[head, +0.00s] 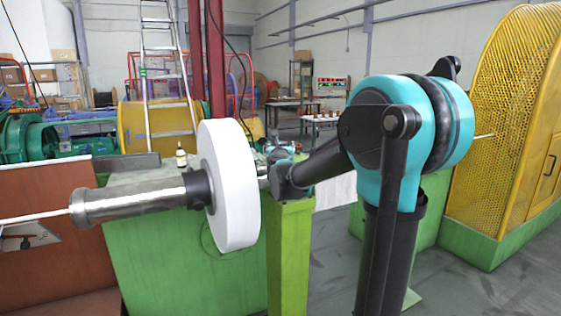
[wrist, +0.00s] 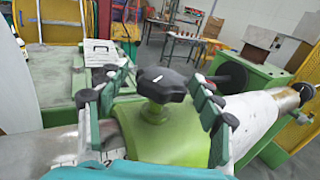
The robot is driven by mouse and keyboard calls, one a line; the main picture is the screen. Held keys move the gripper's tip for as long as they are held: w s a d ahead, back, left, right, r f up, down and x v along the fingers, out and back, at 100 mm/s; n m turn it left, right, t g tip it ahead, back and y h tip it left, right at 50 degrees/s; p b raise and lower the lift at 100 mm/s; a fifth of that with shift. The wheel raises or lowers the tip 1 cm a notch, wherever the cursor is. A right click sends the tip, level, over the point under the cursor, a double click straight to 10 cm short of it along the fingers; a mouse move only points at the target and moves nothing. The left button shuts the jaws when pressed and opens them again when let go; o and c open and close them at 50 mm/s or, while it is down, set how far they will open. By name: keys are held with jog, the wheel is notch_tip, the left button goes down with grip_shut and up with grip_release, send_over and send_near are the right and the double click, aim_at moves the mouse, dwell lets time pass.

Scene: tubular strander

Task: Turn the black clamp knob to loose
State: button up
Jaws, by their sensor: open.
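The black clamp knob (wrist: 162,83) is a lobed star-shaped head in the middle of the wrist view. It stands on a short stem on a rounded yellow-green clamp (wrist: 165,132) that sits over a pale shaft. My gripper (wrist: 163,90) is open, with one finger on each side of the knob and visible gaps between. I cannot tell exactly how deep the fingertips reach beside it. In the head view, my gripper end (head: 278,163) is small and partly hidden near the white disc, and I cannot make out the knob there.
A large white disc (head: 229,185) on a grey shaft (head: 130,200) stands left of my arm in the head view. Green machine housings (head: 160,250) and a yellow mesh guard (head: 505,120) flank it. A round black handle (wrist: 231,75) shows right of the knob. Grey floor is open at the right.

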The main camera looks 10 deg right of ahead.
jog(key=s+a, duration=0.2)
jog(key=s, duration=1.5)
jog(key=shift+a, duration=0.3)
